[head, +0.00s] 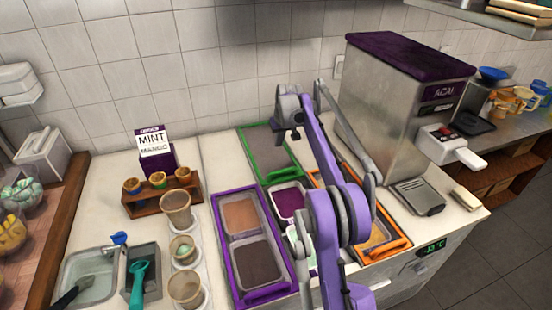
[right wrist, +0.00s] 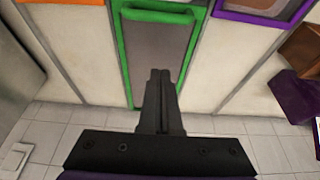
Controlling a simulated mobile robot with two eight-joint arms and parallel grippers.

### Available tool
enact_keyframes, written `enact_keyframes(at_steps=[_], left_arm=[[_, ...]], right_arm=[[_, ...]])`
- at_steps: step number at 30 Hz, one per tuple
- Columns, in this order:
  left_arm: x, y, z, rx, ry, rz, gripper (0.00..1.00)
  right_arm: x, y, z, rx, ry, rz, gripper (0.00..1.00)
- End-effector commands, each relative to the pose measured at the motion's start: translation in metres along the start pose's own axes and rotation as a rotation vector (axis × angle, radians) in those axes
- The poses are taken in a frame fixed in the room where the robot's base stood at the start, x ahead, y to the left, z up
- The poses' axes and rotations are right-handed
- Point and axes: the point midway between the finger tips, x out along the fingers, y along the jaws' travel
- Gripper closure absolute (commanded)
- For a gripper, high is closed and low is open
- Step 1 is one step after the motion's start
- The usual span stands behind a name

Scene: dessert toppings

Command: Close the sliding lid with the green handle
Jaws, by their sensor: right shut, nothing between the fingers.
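The sliding lid (head: 268,150) is a grey panel in a green frame, lying at the back of the counter's middle lane. Tubs with purple (head: 289,203) and pale green contents lie uncovered in front of it, partly hidden by my arm. In the right wrist view the lid's grey panel (right wrist: 155,50) fills the centre, with the green handle (right wrist: 157,14) across its end at the top. My right gripper (head: 295,133) is above the lid's far part, its fingers shut and empty. These fingers (right wrist: 159,74) point along the panel towards the handle; contact is unclear. My left gripper is out of view.
A purple-framed well (head: 219,236) lies left and an orange-framed one (head: 402,241) right. The ACAI machine (head: 392,110) stands close on the right. A wooden cone rack (head: 160,196) and cups (head: 177,208) stand left. The tiled wall is behind.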

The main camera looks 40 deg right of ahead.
Motion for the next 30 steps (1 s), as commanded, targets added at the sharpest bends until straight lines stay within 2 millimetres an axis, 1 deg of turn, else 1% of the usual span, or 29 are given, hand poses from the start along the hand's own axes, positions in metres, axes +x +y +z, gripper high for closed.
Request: enact_keyframes(at_steps=[1, 5, 8, 15, 20, 21, 24, 30], left_arm=[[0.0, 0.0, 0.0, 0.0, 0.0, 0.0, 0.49], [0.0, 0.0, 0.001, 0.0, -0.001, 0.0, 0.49], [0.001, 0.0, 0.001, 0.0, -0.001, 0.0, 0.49], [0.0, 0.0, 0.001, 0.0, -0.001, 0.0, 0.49], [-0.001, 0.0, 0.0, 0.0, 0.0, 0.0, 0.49], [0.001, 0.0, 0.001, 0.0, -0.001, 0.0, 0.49], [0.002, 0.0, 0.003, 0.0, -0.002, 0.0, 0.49], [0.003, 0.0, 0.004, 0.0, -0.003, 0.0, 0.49]], right_arm=[[0.004, 0.004, -0.001, 0.003, -0.001, 0.001, 1.0], [0.016, 0.006, -0.002, 0.004, -0.002, 0.001, 1.0], [0.033, 0.005, -0.002, 0.003, -0.002, 0.001, 1.0], [0.079, 0.005, -0.002, 0.003, -0.001, 0.001, 1.0], [0.107, 0.005, -0.002, 0.002, -0.001, 0.001, 1.0], [0.102, 0.005, 0.004, 0.003, -0.001, 0.002, 1.0], [0.101, 0.005, 0.015, 0.004, -0.001, 0.002, 1.0], [0.098, 0.005, 0.032, 0.004, -0.001, 0.001, 1.0]])
